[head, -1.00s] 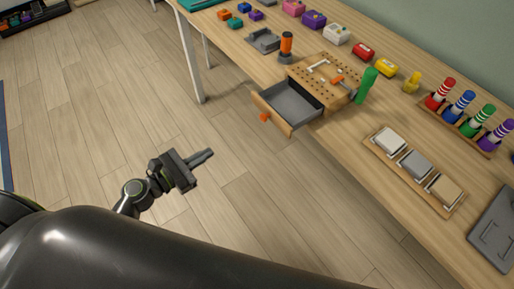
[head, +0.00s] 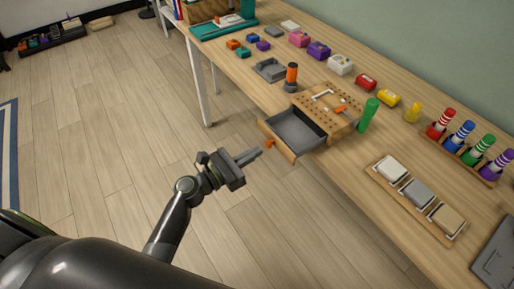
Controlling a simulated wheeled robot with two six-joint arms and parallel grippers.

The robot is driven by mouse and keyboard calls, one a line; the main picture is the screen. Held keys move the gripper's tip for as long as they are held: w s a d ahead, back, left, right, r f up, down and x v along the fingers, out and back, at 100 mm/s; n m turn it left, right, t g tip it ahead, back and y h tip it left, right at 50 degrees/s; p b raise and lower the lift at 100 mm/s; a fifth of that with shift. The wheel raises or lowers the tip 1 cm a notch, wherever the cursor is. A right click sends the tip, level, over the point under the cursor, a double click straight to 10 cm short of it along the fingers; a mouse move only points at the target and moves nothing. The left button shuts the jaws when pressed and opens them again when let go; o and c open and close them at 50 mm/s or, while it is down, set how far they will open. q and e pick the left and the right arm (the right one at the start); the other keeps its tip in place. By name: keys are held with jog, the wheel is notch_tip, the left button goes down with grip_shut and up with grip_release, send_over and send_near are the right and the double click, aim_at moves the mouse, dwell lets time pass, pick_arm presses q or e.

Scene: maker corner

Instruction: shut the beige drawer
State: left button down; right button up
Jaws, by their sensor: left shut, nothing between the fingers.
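The beige drawer (head: 277,142) stands open, pulled out of a small wooden pegboard-topped box (head: 316,106) at the table's front edge. Its grey inside looks empty, and an orange knob (head: 270,143) sits on its front. My left gripper (head: 258,154) is shut and empty. In the picture its fingertips lie just left of the orange knob; I cannot tell whether they touch it. My right gripper is not in view.
On the wooden table (head: 352,178), an orange-topped tool (head: 291,77) and a green cylinder (head: 368,114) flank the box. A grey tray (head: 270,69) lies behind it. A holder with sample blocks (head: 418,194) lies to the right. The floor below is clear.

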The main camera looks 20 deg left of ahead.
aim_at(292, 135)
pick_arm(q)
jog(key=shift+x, duration=0.8)
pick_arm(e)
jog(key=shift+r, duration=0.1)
pick_arm(q)
jog(key=x, duration=0.4)
jog(key=b+x, duration=0.1)
jog(key=x, duration=0.2)
jog(key=f+x, duration=0.1)
jog(key=x, duration=0.3)
jog(key=shift+w+d, duration=0.25)
jog(key=shift+d, duration=0.05)
jog(key=shift+w+d, duration=0.15)
jog(key=shift+w, duration=0.1)
jog(key=shift+r, duration=0.35)
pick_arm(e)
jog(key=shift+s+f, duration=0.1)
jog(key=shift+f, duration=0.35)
pick_arm(q)
jog(key=shift+s, duration=0.1)
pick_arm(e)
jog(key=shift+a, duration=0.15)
